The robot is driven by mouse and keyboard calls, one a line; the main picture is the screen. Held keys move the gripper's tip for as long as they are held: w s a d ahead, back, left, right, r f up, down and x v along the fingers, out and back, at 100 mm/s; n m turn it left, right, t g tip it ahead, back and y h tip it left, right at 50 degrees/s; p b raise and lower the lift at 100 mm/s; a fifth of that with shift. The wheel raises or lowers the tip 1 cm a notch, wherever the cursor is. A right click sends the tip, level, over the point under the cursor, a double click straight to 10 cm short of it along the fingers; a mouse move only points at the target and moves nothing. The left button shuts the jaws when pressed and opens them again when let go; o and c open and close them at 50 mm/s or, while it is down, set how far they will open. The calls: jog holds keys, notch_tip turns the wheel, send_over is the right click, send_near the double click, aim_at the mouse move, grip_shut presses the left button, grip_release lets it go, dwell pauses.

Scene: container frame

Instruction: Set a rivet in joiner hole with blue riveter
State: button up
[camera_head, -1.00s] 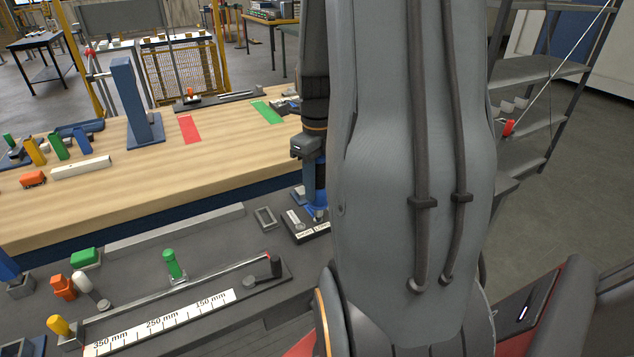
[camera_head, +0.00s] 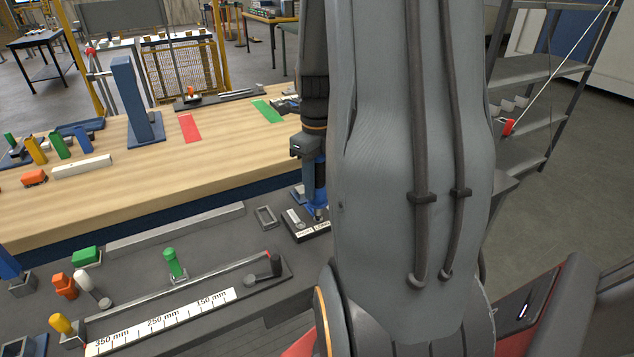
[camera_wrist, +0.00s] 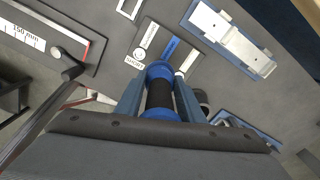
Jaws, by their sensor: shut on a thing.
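My gripper (camera_wrist: 160,98) is shut on the blue riveter (camera_wrist: 160,70), a blue and black tool between the two fingers in the wrist view. In the head view the riveter (camera_head: 319,190) hangs upright below my wrist, its lower end at a small black block with labelled white plates (camera_head: 306,227). That block also shows in the wrist view (camera_wrist: 152,38), with one label reading SHORT. I cannot tell whether the riveter's tip touches the block. A metal bracket-like part (camera_wrist: 232,38) lies on a blue base in the wrist view. No joiner hole or rivet can be made out.
A small rectangular frame (camera_head: 265,217) lies left of the block. A wooden table (camera_head: 120,190) with a blue post (camera_head: 133,100) stands behind.

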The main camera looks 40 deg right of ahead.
aim_at(317, 162)
jog(key=shift+f+b, duration=0.3)
jog(key=shift+f, duration=0.6)
dwell(0.9)
jog(key=shift+r+p, duration=3.05)
jog(key=shift+r, duration=0.8)
